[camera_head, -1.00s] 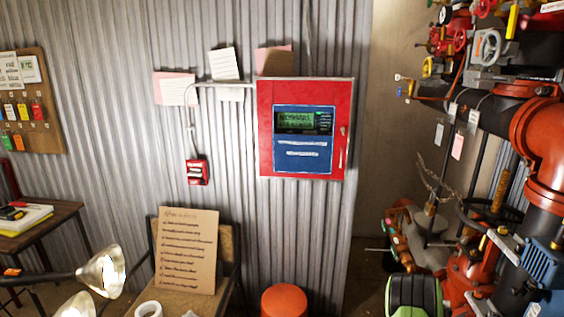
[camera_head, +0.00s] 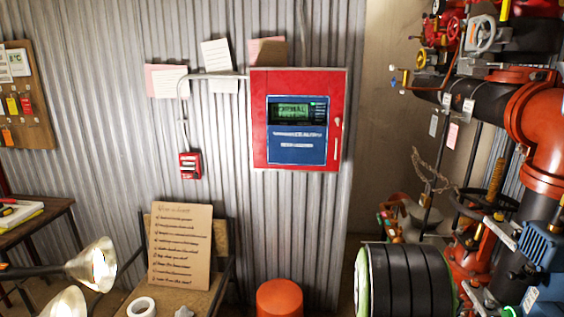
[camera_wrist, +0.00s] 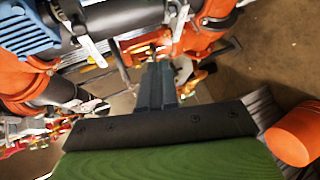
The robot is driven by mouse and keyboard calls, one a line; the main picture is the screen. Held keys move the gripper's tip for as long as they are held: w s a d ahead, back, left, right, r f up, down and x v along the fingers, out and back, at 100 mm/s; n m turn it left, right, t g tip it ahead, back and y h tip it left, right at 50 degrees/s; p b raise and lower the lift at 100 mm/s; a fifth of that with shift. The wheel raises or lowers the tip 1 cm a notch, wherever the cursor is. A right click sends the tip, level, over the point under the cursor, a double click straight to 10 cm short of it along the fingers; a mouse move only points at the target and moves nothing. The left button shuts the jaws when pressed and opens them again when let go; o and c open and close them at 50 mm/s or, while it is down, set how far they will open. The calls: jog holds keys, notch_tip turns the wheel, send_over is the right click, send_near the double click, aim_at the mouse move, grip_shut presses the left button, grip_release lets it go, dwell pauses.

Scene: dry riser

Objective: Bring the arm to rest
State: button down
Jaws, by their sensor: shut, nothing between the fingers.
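My gripper (camera_wrist: 157,72) shows in the wrist view as two dark grey fingers pressed together. Nothing is between them. The fingers point towards the red and black pipework, with a dark plate and a green surface below them in the picture. In the head view, a black ribbed part of my arm with a green rim (camera_head: 405,285) shows at the bottom right, in front of the pipes. The fingers are not visible in that view.
Red valves and pipes (camera_head: 540,150) fill the right side, close to my arm. A red alarm panel (camera_head: 258,120) hangs on the corrugated wall. An orange stool (camera_head: 279,298), a chair with a written board (camera_head: 180,245) and lamps (camera_head: 95,265) stand in front.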

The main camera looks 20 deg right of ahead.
jog(key=w+a+r+m+t+y, duration=0.15)
jog(key=a+y, duration=0.25)
jog(key=a, duration=0.8)
jog(key=a+r+m+t+y, duration=0.25)
jog(key=a+y, duration=0.25)
jog(key=a, duration=0.6)
jog(key=s+a+r+n+y, duration=0.1)
jog(key=s+a+y, duration=0.1)
jog(key=s+a, duration=0.35)
jog(key=s+a+r+n+y, duration=0.1)
jog(key=s+a+y, duration=0.15)
jog(key=a, duration=0.55)
notch_tip(320, 180, up, 14)
jog(key=s+p, duration=0.1)
jog(key=p, duration=1.3)
jog(key=shift+s+a+g, duration=0.15)
jog(key=shift+a+g, duration=0.2)
jog(key=shift+g, duration=0.05)
jog(key=shift+r, duration=0.1)
